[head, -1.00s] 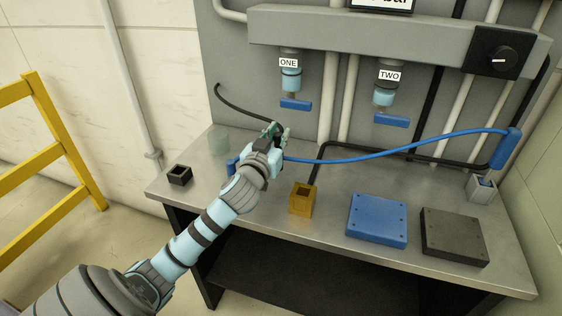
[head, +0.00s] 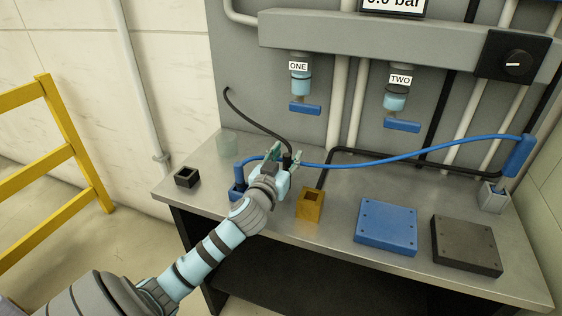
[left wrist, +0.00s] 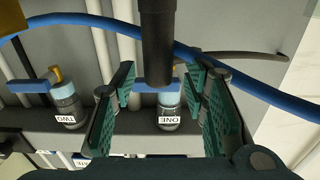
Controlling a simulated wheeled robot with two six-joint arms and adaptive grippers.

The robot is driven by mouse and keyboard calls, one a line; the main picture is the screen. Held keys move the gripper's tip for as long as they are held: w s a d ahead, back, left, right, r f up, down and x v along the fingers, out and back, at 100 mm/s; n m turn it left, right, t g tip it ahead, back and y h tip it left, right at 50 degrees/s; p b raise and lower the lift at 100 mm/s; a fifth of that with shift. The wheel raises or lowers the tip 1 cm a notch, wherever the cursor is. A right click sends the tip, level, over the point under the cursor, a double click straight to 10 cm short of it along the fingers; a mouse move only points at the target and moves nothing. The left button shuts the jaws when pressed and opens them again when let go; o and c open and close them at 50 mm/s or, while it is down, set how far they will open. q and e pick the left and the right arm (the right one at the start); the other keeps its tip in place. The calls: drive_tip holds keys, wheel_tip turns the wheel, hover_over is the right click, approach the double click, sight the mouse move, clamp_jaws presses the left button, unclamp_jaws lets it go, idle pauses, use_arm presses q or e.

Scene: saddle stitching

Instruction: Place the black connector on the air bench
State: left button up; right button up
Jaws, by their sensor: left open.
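The black connector (head: 287,161) is the dark end of a thin black hose that curves down from the back panel over the bench. My left gripper (head: 284,157) is open around it, with a green finger on either side. In the left wrist view the connector (left wrist: 157,45) is a dark cylinder coming in from the top between the two open fingers (left wrist: 158,105), with gaps to both. The metal air bench (head: 340,222) lies below. Whether the connector touches the bench is hidden by my gripper. My right gripper is not in view.
A blue hose (head: 400,158) runs across behind my gripper to a blue handle (head: 518,155). Valves ONE (head: 300,75) and TWO (head: 397,97) hang above.

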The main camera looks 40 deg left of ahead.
use_arm(q)
drive_tip(key=v, duration=1.1)
drive_tip(key=shift+s, duration=0.3)
